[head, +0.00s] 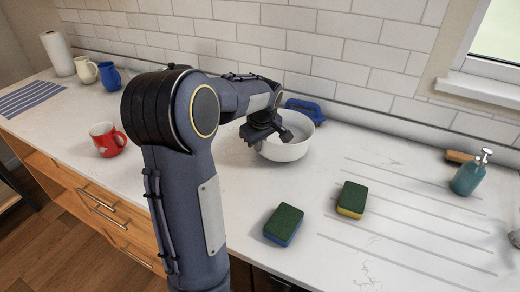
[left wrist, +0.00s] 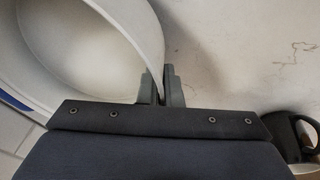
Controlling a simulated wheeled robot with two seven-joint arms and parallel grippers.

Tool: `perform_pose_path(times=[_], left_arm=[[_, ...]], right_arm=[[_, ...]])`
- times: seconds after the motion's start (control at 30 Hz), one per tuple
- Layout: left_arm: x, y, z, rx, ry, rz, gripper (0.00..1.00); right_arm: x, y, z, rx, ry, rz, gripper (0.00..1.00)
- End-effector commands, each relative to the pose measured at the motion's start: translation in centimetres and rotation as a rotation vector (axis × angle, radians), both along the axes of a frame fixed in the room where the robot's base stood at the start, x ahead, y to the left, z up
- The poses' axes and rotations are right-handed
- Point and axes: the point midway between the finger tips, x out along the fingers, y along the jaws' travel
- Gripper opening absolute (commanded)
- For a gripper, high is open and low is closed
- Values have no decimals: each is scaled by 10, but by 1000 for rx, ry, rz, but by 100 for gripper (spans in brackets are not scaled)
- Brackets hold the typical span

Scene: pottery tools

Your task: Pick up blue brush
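The blue brush (head: 306,109) lies behind the white bowl, near the tiled wall. Its lower part is hidden by the bowl. The white bowl (head: 287,153) stands on the counter. My left gripper (head: 284,134) is at the left part of its rim, apart from the brush. In the left wrist view, the bowl (left wrist: 85,55) fills the left side. Its rim runs between the two close fingers of my left gripper (left wrist: 162,88), one inside and one outside the wall. A blue patch (left wrist: 14,101) shows beyond the bowl, perhaps the brush. My right gripper is not seen.
Two green-topped sponges (head: 283,225) (head: 351,199) lie in front of the bowl. A teal soap bottle (head: 467,178) and a wooden-backed brush (head: 459,157) are at right. A red mug (head: 106,139) stands left of my arm. The counter between the bowl and soap bottle is clear.

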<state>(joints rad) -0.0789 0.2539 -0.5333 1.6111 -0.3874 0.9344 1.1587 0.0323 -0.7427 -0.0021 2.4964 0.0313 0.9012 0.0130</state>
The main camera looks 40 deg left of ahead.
Motion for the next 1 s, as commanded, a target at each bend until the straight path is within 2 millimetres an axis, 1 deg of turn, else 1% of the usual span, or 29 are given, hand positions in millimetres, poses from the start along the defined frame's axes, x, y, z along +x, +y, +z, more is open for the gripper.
perform_pose_path(times=[0.03, 0.63, 1.0], left_arm=[[0, -2, 8, 1, -12, -2, 0], [-35, -36, 65, 0, -13, -1, 0], [-64, -65, 82, 0, -11, -1, 0]], right_arm=[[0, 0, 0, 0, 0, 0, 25], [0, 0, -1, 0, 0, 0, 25], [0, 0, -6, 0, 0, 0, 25]])
